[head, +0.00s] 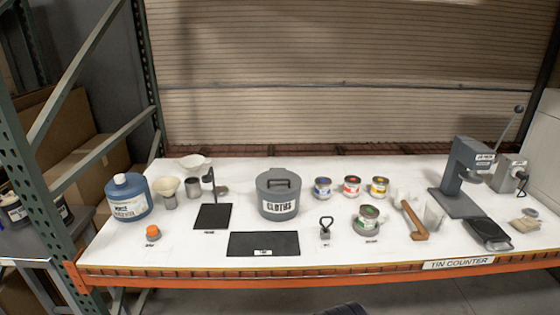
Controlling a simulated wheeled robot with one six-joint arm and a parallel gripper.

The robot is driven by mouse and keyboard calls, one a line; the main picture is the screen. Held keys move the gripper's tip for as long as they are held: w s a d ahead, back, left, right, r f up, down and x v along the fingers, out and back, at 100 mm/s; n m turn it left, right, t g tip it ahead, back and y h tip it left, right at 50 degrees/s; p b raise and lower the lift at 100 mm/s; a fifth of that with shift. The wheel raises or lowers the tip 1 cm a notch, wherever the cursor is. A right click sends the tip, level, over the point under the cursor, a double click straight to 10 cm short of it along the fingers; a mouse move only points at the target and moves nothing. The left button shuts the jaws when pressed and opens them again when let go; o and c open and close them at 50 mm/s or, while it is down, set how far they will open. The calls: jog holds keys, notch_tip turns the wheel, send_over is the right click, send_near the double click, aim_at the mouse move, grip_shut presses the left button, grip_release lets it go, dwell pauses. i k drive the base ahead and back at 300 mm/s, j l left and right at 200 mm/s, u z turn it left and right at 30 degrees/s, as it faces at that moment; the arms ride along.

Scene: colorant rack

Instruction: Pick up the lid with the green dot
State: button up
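A short tin (367,224) with a green patch on its upper part stands right of the middle of the white counter. The green patch (369,212) is small, and I cannot tell whether it is a dot on a lid or part of a label. Three other small tins stand in a row behind it: one with a blue label (322,188), one with red (351,187) and one with yellow (380,188). No separate lid with a green dot can be made out. My gripper is not in view.
A grey lidded pot (278,203) stands left of the tins. A small metal tool with a loop handle (325,229) and a wooden-handled brush (414,221) flank the green-marked tin. A grey press (462,180) stands right; a black mat (264,244) lies front-left. The orange beam (330,274) edges the counter.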

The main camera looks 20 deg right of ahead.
aim_at(368, 210)
jog(key=i+l, duration=0.25)
jog(key=l, duration=0.15)
jog(key=i+l, duration=0.25)
jog(key=l, duration=0.2)
jog(key=i+l, duration=0.25)
jog(key=l, duration=0.15)
jog(key=i+l, duration=0.25)
jog(key=l, duration=0.15)
